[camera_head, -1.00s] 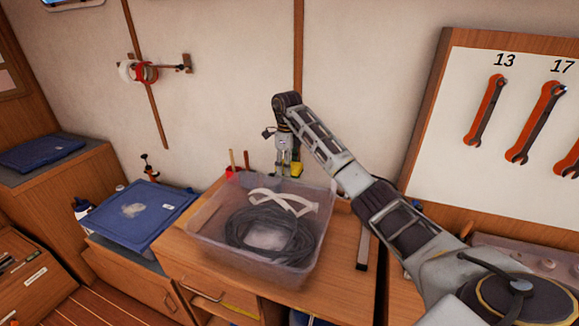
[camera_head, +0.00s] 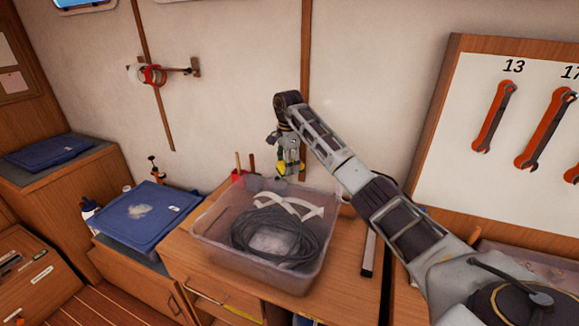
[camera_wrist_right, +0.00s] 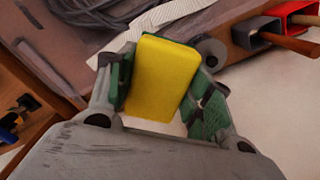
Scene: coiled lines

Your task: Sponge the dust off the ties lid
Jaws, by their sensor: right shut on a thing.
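A blue lid (camera_head: 165,208) with a pale dusty patch (camera_head: 139,211) and a small white label lies flat on a low cabinet at left. My right gripper (camera_head: 288,166) is shut on a yellow sponge (camera_wrist_right: 160,76), held between its green-padded fingers. The sponge also shows in the head view (camera_head: 283,169), up behind the clear bin and well to the right of the dusty lid. My left gripper is not in view.
A clear bin (camera_head: 225,255) with a coiled dark line (camera_head: 258,240) and white straps stands on the wooden cabinet between gripper and lid. A red holder (camera_head: 238,176) with handles is behind it. Another blue lid (camera_head: 48,151) lies further left. A white bottle (camera_head: 89,208) stands beside the dusty lid.

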